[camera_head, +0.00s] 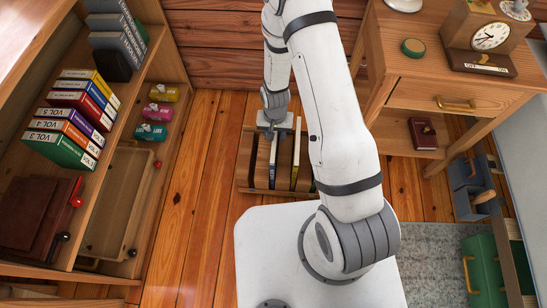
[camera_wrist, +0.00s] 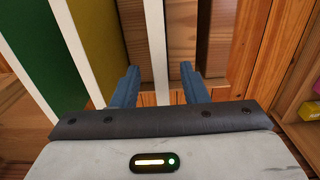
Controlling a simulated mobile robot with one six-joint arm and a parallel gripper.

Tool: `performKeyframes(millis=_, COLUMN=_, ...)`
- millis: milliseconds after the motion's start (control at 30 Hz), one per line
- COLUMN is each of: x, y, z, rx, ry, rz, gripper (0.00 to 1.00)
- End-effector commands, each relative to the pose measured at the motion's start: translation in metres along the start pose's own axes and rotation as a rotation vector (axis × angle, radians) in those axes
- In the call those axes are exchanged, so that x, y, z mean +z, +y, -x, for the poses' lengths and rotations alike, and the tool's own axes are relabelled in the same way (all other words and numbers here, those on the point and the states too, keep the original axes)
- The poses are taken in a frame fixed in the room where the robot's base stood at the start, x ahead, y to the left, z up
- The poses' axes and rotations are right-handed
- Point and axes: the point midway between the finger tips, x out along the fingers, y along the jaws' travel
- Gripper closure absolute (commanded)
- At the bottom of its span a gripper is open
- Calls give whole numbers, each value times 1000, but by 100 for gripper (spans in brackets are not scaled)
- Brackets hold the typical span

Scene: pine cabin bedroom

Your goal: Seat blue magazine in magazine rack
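The wooden magazine rack (camera_head: 248,187) stands on the floor in the head view. My gripper (camera_head: 272,133) is over its far part. A thin upright magazine (camera_head: 273,160) with a pale edge stands in a slot below the gripper. In the wrist view, its white page edge (camera_wrist: 156,45) runs between my two fingers (camera_wrist: 160,85). Both fingers are apart with a gap on each side of that edge.
A yellow magazine (camera_wrist: 95,40) and a green magazine (camera_wrist: 35,50) stand in other rack slots. A bookshelf (camera_head: 165,50) with several volumes is at the left. A wooden desk (camera_head: 400,55) with a clock (camera_head: 490,36) is at the right. Floorboards (camera_head: 200,190) left of the rack are clear.

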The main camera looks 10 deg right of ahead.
Motion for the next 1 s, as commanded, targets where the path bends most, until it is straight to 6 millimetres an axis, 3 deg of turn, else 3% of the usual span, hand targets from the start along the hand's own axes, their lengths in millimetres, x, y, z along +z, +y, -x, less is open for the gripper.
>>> performKeyframes(millis=533, x=5, y=-1, z=-67, rx=1, ry=-2, rz=2, gripper=60)
performKeyframes(millis=767, x=4, y=-1, z=-67, rx=0, ry=0, rz=3, gripper=60)
performKeyframes(millis=1000, x=5, y=-1, z=-67, rx=0, ry=-1, rz=3, gripper=78)
